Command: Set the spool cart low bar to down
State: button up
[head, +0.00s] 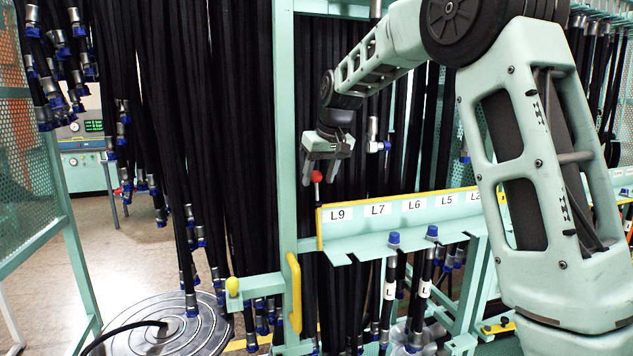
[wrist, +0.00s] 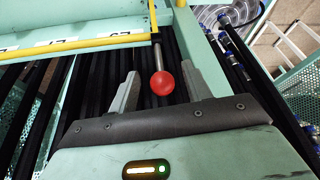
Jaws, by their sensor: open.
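A labelled green rail with a yellow edge (head: 400,203) crosses the spool cart at low height, marked L9, L7, L6, L5. I take it to be the low bar. My gripper (head: 320,181) is open and points down at the knob. In the wrist view my gripper (wrist: 158,84) has a finger on each side of the knob, with gaps; contact is not visible.
Black hoses (head: 240,130) hang densely behind and left of the green post (head: 285,130). A yellow handle (head: 294,292) and a yellow knob (head: 232,285) sit lower on the frame. Blue-capped hose ends (head: 393,240) stick up through the rail.

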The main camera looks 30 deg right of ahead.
aim_at(317, 183)
jog(key=shift+p+x, duration=0.35)
jog(key=shift+x, duration=1.55)
grip_shut()
jog(key=shift+b, duration=0.3)
